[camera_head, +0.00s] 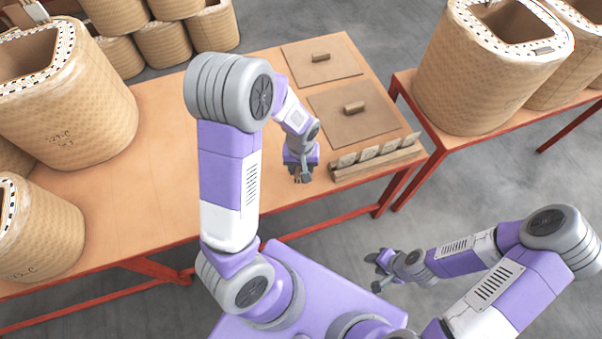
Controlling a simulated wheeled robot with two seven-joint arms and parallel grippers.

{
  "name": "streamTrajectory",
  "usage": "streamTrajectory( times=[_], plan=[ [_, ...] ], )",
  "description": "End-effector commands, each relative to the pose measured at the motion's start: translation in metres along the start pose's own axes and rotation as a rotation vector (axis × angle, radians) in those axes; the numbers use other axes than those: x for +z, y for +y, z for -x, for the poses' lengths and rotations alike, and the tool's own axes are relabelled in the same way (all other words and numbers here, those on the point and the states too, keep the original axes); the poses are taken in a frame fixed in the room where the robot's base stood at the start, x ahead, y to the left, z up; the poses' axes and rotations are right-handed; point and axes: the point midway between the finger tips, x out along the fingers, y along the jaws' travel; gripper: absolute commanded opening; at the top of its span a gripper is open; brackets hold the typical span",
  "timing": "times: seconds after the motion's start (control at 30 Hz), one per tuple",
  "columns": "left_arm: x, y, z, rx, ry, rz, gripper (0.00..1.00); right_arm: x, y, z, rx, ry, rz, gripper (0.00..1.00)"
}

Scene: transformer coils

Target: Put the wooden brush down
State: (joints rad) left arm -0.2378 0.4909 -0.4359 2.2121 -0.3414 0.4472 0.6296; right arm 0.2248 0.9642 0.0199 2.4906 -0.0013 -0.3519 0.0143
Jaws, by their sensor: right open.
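Two small wooden blocks that look like brushes lie on flat brown boards on the table: one on the far board (320,57), one on the nearer board (354,107). I cannot tell which, if either, is the wooden brush. My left gripper (302,178) points down over the table, left of the wooden rack and nearer than both blocks. Its jaws are too small to read, and I cannot tell whether it holds anything. My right gripper (377,272) is open and empty, over the floor in front of the table.
The wooden table (165,150) has a red frame. A wooden rack (378,163) with several small pieces stands at its right front edge. Large coils (70,100) stand at the left, and others (480,75) on the right table. The middle of the table is clear.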

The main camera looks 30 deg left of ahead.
Motion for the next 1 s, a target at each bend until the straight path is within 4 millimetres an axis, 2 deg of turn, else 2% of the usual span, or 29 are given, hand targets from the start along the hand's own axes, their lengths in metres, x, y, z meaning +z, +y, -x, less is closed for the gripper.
streamTrajectory(
  times=[0.1,0.2,0.57,0.6,0.73,1.0],
  plan=[
    [0.001,-0.001,-0.022,-0.003,-0.003,0.0,0.02,0.0,0.004,-0.01,0.0,0.0,0.0,0.43],
    [0.001,0.0,-0.031,-0.002,-0.002,0.0,0.02,-0.001,0.005,-0.013,0.0,0.0,0.0,0.43],
    [0.0,0.0,-0.034,-0.001,-0.001,-0.001,0.02,-0.001,0.006,-0.015,0.0,0.0,0.0,0.43],
    [0.0,0.0,-0.033,0.0,-0.001,-0.001,0.51,-0.001,0.005,-0.014,0.0,0.0,0.0,0.43],
    [0.0,0.0,-0.032,0.0,-0.001,-0.001,0.71,-0.001,0.005,-0.014,0.0,0.0,0.0,0.43],
    [0.0,0.0,-0.032,0.0,-0.001,-0.001,0.72,-0.001,0.005,-0.014,0.0,0.0,0.0,0.43]
  ],
)
